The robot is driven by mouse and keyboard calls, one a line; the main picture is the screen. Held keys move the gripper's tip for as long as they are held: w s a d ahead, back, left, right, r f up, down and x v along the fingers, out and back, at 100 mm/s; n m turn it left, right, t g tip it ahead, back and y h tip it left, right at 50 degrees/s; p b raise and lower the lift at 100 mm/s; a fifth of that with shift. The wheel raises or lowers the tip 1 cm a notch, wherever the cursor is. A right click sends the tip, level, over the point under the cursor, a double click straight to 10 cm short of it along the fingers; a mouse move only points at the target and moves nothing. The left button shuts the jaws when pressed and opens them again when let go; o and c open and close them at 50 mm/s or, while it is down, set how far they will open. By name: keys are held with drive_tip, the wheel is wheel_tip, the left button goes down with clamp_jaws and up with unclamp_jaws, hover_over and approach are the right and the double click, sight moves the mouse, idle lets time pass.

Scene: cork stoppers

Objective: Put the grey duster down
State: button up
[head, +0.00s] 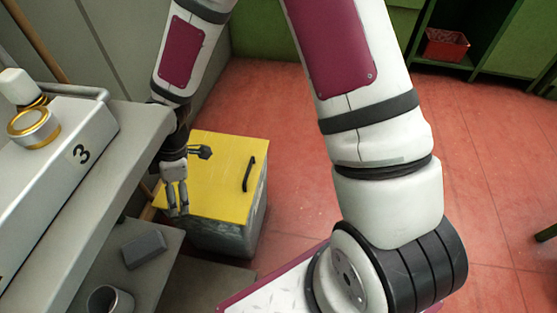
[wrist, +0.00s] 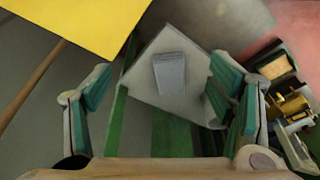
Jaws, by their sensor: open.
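The grey duster (head: 144,250) is a small block lying on a grey lower surface (head: 165,280) at the lower left of the head view. In the wrist view, a pale grey block that looks like the duster (wrist: 170,74) lies flat on a light grey top (wrist: 190,108), between my fingers in the picture. My gripper (head: 178,208) is open and empty, with its fingers pointing down, above and to the right of the duster in the head view. The teal finger pads are spread wide in the wrist view (wrist: 160,90). I see no contact with the duster.
A grey cup (head: 108,300) stands near the duster. A bin with a yellow lid (head: 225,170) stands to the right of my gripper. A raised grey counter (head: 125,140) bears a box marked 3 and a gold-rimmed tin (head: 35,128). Red floor (head: 300,200) lies open beyond.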

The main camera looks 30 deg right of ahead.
drive_tip(key=s+d+r+m+h, duration=0.3)
drive_tip(key=s+d+r+m, duration=0.1)
drive_tip(key=d+r, duration=0.5)
drive_tip(key=s+d+r+m+h, duration=0.2)
drive_tip(key=s+d+r+m, duration=0.25)
drive_tip(key=d+r, duration=0.5)
drive_tip(key=s+d+r+m+y, duration=0.1)
drive_tip(key=s+r+m, duration=0.3)
drive_tip(key=s, duration=0.5)
drive_tip(key=s+d+r+m+y, duration=0.1)
drive_tip(key=s+r+m, duration=0.3)
drive_tip(key=s, duration=0.6)
drive_tip(key=shift+s+r, duration=0.2)
drive_tip(key=shift+s, duration=0.05)
drive_tip(key=shift+m, duration=0.25)
